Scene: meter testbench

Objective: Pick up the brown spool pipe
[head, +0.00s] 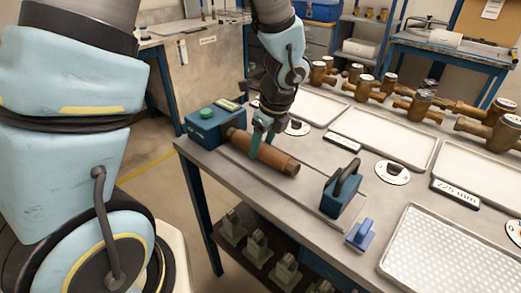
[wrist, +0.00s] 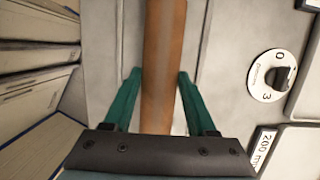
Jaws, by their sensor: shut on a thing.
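The brown spool pipe (head: 280,161) lies roughly level along the near left edge of the test table, beside a blue block. It also shows in the wrist view (wrist: 164,60), running from the top of the picture down between my teal fingers. My gripper (head: 262,144) points down from above with one finger on each side of the pipe, shut on it near its middle. The palm hides the pipe's lower end in the wrist view (wrist: 160,100). I cannot tell whether the pipe touches the bench beneath it.
A blue block with a green button (head: 203,127) stands by the pipe's left end. A blue clamp with a dark handle (head: 342,190) stands to its right, with a small blue piece (head: 360,236) nearby. Metal trays (head: 384,138) and several brass meters (head: 420,106) fill the back.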

